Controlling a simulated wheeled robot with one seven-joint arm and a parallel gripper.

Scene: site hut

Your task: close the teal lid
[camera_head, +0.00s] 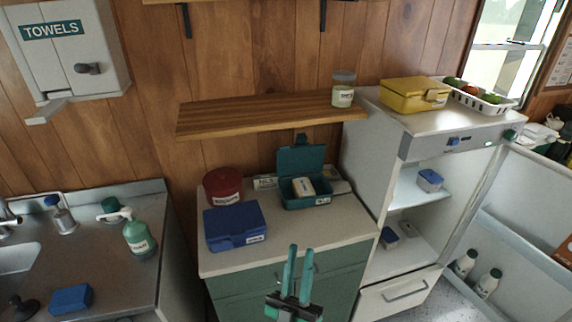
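A teal box (302,202) stands on the counter with its teal lid (302,160) raised, standing nearly upright at the back. A cream-coloured block (303,187) shows inside the box. My gripper (300,250) is in front of the counter's front edge, below the box in the picture and apart from it. Its two teal fingers point up, with a gap between them and nothing visible in it.
A blue case (235,226) and a dark red round tin (223,185) stand left of the teal box. A wooden shelf (260,115) with a jar (343,90) hangs above. The fridge (375,155) stands open at right. Bare counter (325,228) lies before the box.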

